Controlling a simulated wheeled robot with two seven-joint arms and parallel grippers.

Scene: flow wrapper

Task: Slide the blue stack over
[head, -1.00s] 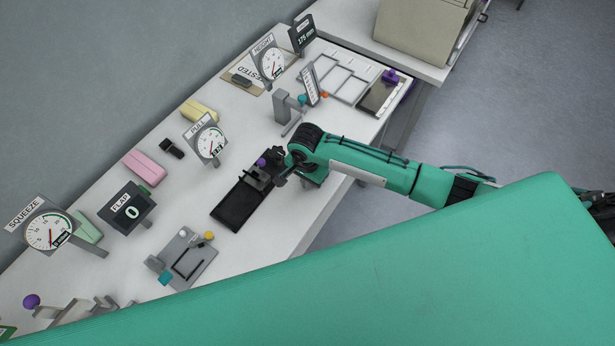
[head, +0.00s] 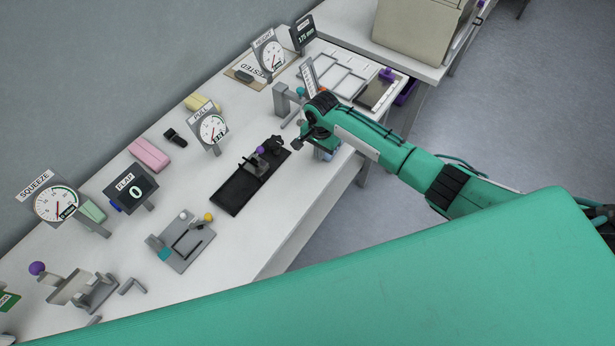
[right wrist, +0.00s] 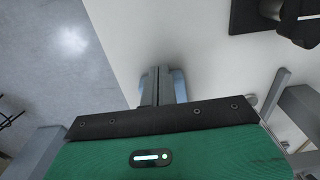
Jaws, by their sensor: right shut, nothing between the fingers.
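No other blue stack shows clearly. My right gripper (head: 323,154) is over the table's front edge, right of the black track (head: 236,191), and apart from it. In the right wrist view the right gripper's fingers (right wrist: 162,84) are together and empty above the white tabletop. My left gripper is not in view.
A purple-knobbed slide (head: 257,158) sits on the track. A grey fixture (head: 181,240) stands left of it. Pink (head: 149,155) and yellow blocks (head: 203,103) lie near the wall. Dial gauges line the back. The tabletop between track and front edge is clear.

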